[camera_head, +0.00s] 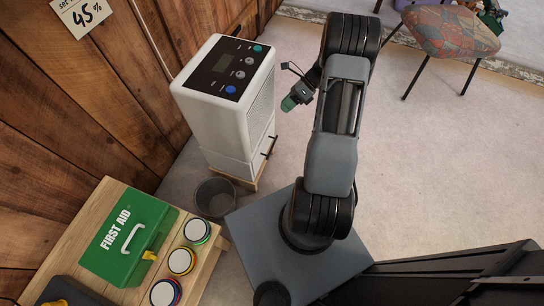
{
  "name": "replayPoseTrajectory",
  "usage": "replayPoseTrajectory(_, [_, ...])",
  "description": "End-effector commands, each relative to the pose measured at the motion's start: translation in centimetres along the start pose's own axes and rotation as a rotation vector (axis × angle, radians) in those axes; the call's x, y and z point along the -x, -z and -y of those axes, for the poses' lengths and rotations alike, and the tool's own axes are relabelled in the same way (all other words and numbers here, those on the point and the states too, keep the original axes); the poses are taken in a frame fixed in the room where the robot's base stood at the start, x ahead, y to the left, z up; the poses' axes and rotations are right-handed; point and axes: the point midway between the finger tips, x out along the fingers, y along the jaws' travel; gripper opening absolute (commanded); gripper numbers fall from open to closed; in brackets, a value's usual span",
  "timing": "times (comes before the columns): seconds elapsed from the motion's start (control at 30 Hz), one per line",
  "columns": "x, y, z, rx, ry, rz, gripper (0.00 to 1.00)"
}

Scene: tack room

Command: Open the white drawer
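The white drawer (230,164) is the lower section of a tall white appliance (217,115) with a dark control panel on top. A black handle (270,147) sticks out on its right side. The drawer looks shut, though its front face is seen only at a steep angle. My gripper (289,103), with a green part at its end, hangs to the right of the appliance, above the handle in the picture and apart from it. Its fingers are too small to tell whether they are open or shut.
The appliance stands on a low wooden base (248,184) by a plank wall. A dark bin (214,198) stands close in front. A wooden table (205,262) holds a green first aid box (129,237) and several round-lidded items. Open floor (430,150) lies right; a patterned chair (450,32) stands beyond.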

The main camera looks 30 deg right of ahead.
Motion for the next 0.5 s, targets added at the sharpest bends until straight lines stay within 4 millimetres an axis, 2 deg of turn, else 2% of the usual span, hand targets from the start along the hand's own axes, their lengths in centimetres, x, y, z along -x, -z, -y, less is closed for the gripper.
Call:
replayPoseTrajectory(0.03, [-2.4, 3.9, 3.8, -0.146, -0.029, 0.077, 0.37])
replayPoseTrajectory(0.1, [-3.9, 7.1, 6.8, -0.328, -0.070, 0.175, 0.37])
replayPoseTrajectory(0.2, [-6.0, 11.4, 10.4, -0.548, -0.133, 0.300, 0.37])
replayPoseTrajectory(0.3, [-7.9, 15.0, 13.0, -0.720, -0.196, 0.399, 0.37])
replayPoseTrajectory(0.4, [-9.4, 17.7, 14.7, -0.845, -0.250, 0.474, 0.37])
replayPoseTrajectory(0.5, [-10.3, 19.5, 15.7, -0.927, -0.290, 0.524, 0.37])
